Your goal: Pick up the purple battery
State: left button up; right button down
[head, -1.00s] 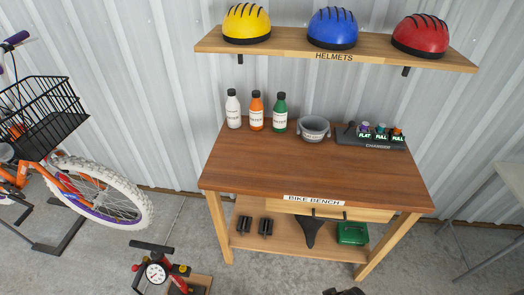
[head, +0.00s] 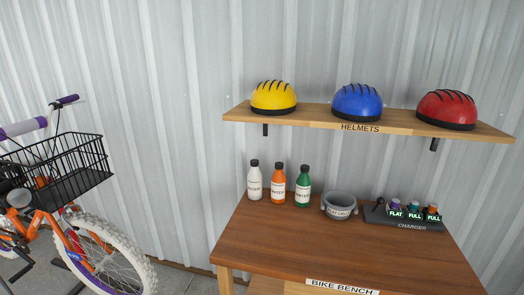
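The purple battery (head: 395,205) stands in the black charger (head: 412,226) at the back right of the bike bench. The label in front of it reads FLAT. A teal battery (head: 415,207) and an orange battery (head: 433,208) stand to its right in the same charger, each behind a label reading FULL. Neither of my grippers shows in the head view.
The wooden bench top (head: 330,247) is clear at the front. A grey bucket (head: 340,205) and white, orange and green bottles (head: 278,184) stand left of the charger. A helmet shelf (head: 370,118) overhangs the back. A bicycle (head: 60,215) stands at the left.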

aim_at(395, 204)
jog(key=z, duration=1.3)
